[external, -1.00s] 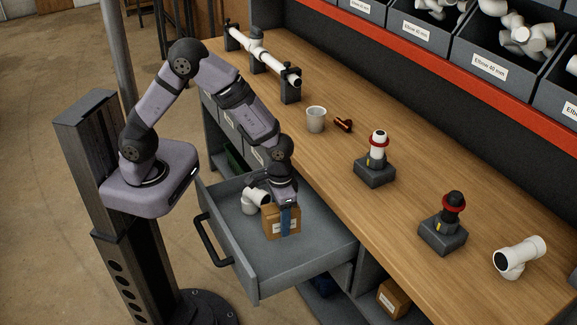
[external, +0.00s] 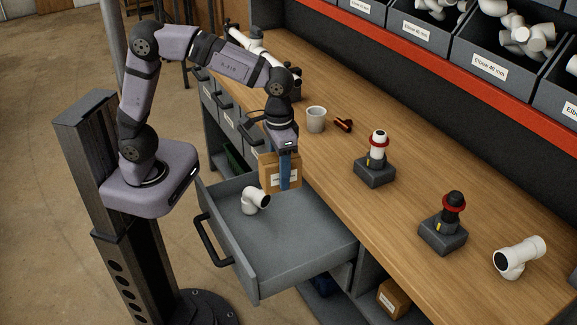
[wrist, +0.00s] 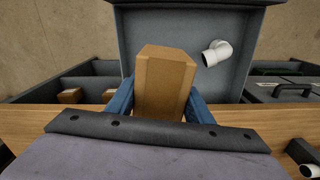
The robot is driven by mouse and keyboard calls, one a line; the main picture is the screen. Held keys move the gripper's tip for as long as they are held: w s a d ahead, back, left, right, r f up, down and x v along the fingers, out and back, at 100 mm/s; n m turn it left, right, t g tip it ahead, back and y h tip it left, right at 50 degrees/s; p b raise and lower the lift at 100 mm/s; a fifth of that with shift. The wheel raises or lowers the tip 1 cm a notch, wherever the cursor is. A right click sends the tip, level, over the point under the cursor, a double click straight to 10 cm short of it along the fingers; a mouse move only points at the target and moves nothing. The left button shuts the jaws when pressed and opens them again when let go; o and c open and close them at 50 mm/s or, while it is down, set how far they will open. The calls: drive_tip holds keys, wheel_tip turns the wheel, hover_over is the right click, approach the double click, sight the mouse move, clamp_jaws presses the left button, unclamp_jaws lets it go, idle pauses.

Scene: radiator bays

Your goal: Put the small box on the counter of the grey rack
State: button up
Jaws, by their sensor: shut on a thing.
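The small box (external: 274,174) is brown cardboard with a white label. My gripper (external: 287,172) is shut on it and holds it above the open grey drawer, near the counter's front edge. In the wrist view the box (wrist: 165,82) sits upright between my two blue fingers. The wooden counter (external: 400,215) of the grey rack runs along the right of the drawer.
A white pipe elbow (external: 254,200) lies in the open drawer (external: 290,245). On the counter stand a grey cup (external: 316,119), a red-and-black tool (external: 343,125), two dark stands (external: 374,172) (external: 443,235) and a white tee (external: 519,257). Another brown box (external: 393,299) sits on the shelf below.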

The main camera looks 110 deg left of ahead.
wheel_tip(320, 180, up, 7)
drive_tip(key=shift+w+f, duration=0.1)
drive_tip(key=w+a+r+p, duration=0.1)
drive_tip(key=w+a+p, duration=0.1)
drive_tip(key=w+a, duration=0.45)
drive_tip(key=n+p, duration=0.2)
drive_tip(key=p, duration=0.2)
hover_over(325, 153)
drive_tip(key=f, duration=0.2)
wheel_tip(325, 153, down, 5)
drive_tip(key=shift+r, duration=0.15)
drive_tip(key=shift+f+p, duration=1.5)
drive_tip(key=shift+f, duration=3.5)
drive_tip(key=shift+f, duration=0.2)
